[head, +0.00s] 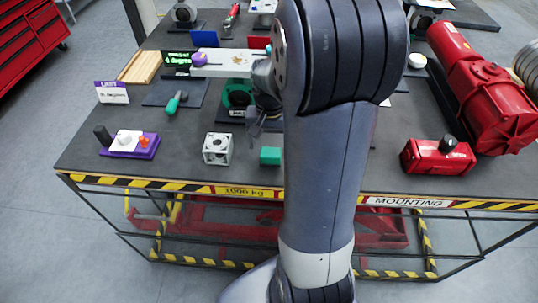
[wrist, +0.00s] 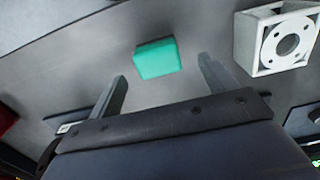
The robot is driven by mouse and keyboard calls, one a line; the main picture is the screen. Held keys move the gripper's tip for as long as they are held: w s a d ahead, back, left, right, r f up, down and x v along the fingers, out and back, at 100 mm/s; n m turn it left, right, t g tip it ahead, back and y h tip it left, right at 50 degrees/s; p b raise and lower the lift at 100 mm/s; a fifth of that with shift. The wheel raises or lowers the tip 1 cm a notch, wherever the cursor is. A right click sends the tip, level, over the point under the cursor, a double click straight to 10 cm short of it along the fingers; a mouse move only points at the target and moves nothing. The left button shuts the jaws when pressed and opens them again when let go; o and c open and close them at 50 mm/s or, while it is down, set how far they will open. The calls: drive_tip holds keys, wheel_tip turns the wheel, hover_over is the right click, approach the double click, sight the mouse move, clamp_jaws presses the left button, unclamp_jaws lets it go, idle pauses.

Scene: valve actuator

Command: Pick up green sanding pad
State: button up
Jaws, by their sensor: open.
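The green sanding pad (head: 270,156) is a small teal-green block lying on the dark table near its front edge, just left of my arm in the head view. In the wrist view the pad (wrist: 157,58) lies beyond my fingertips, roughly centred between them. My gripper (wrist: 162,72) is open and empty, with its two grey fingers spread apart. In the head view my gripper (head: 262,122) is partly hidden by my arm and is above the table, behind the pad. The pad is not touched by the fingers.
A white cube-shaped bracket (head: 217,148) stands left of the pad; the bracket (wrist: 276,38) is also right of the fingers in the wrist view. Table around the pad's front is clear.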

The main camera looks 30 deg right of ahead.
sight(271, 152)
wheel_tip(271, 152, down, 5)
drive_tip(key=shift+s+d+p, duration=0.1)
drive_tip(key=shift+p, duration=0.25)
drive_tip(key=shift+c, duration=0.2)
drive_tip(key=c, duration=1.1)
